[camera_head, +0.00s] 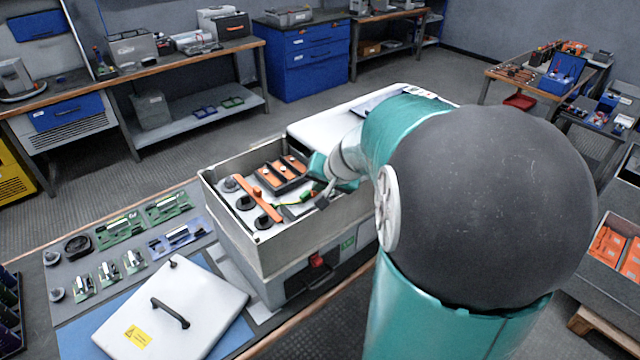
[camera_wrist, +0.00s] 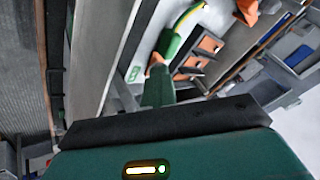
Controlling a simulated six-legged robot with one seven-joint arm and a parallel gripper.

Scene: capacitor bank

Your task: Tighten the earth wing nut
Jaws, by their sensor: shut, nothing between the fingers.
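The open grey box (camera_head: 235,225) of the capacitor bank stands on the bench in the head view. A green-yellow earth wire (camera_head: 296,201) lies inside, near the front right wall. It also shows in the wrist view (camera_wrist: 178,35), with a copper-coloured end piece (camera_wrist: 156,60) beside my gripper. I cannot make out the wing nut; it is too small or hidden by my gripper. My gripper (camera_head: 318,197) is inside the box's right corner, low and close to the wire's end. Its fingers are shut and hold nothing. I cannot tell whether they touch anything.
An orange bar (camera_head: 257,199) spans dark round terminals in the box, and a block with orange strips (camera_head: 282,173) sits behind. The box walls stand close to my gripper. A white lid (camera_head: 172,312) and several circuit boards (camera_head: 120,230) lie on the bench at left.

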